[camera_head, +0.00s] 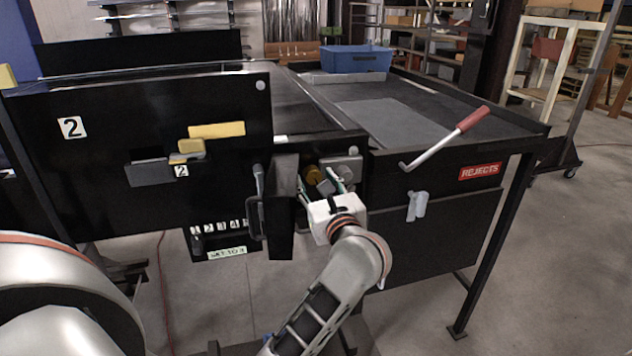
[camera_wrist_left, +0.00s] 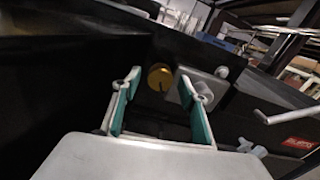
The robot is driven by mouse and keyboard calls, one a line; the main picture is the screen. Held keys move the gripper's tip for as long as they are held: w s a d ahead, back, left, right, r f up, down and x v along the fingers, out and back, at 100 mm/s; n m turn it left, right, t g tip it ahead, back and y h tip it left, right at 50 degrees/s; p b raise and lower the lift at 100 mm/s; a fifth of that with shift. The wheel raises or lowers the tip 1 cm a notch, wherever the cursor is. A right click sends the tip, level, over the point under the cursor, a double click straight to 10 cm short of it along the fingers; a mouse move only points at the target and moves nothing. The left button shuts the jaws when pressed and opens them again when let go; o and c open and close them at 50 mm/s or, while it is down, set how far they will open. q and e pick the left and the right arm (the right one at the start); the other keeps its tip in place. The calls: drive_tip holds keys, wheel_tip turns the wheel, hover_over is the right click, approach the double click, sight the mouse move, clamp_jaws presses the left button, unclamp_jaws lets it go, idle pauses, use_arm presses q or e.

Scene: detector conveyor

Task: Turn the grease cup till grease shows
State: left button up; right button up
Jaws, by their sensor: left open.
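The brass-yellow grease cup (camera_head: 315,174) sits in a dark recess in the front of the conveyor frame. It also shows in the left wrist view (camera_wrist_left: 160,77) as a round cap with a small dark mark. My left gripper (camera_head: 319,184) is open in front of the recess, with its green-padded fingers pointing in. In the left wrist view, the fingertips (camera_wrist_left: 159,82) appear on either side of the cup, with nothing held between them. I cannot tell whether they reach beside it or stop short. I see no clear grease on the cup. My right gripper is not in view.
A grey plate (camera_head: 343,164) is right beside the cup. An open dark door (camera_head: 281,208) stands to its left. A red-handled lever (camera_head: 472,120) juts out at the right, above the REJECTS label (camera_head: 480,171). A blue bin (camera_head: 355,59) stands behind.

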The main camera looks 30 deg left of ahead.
use_arm(q)
drive_tip(key=v, duration=0.7)
drive_tip(key=shift+s+d, duration=0.1)
drive_tip(key=shift+s, duration=0.05)
idle(0.3)
drive_tip(key=s+d+f+m+t+h, duration=0.2)
drive_tip(key=d+f+m+t+h, duration=0.4)
drive_tip(key=m, duration=1.1)
drive_tip(key=s+d+f+m+t+h, duration=0.1)
drive_tip(key=d+f+m+t+h, duration=0.4)
drive_tip(key=m, duration=1.3)
drive_tip(key=s+d+f+m+g+h, duration=0.25)
drive_tip(key=f+m+h, duration=0.2)
drive_tip(key=f, duration=0.25)
drive_tip(key=s+d+f+m+g+h, duration=0.2)
drive_tip(key=s+f+m+g+h, duration=0.1)
drive_tip(key=f+m, duration=0.4)
drive_tip(key=s+a+f+m+g+y, duration=0.1)
drive_tip(key=s+a+f+m+g, duration=0.1)
drive_tip(key=s+f, duration=0.3)
drive_tip(key=s+a+f+m+g+y, duration=0.1)
drive_tip(key=s+a+f+m+g, duration=0.1)
drive_tip(key=f, duration=0.9)
drive_tip(key=s+m+g, duration=0.1)
drive_tip(key=s+g, duration=0.1)
drive_tip(key=s, duration=0.1)
drive_tip(key=shift+f, duration=0.25)
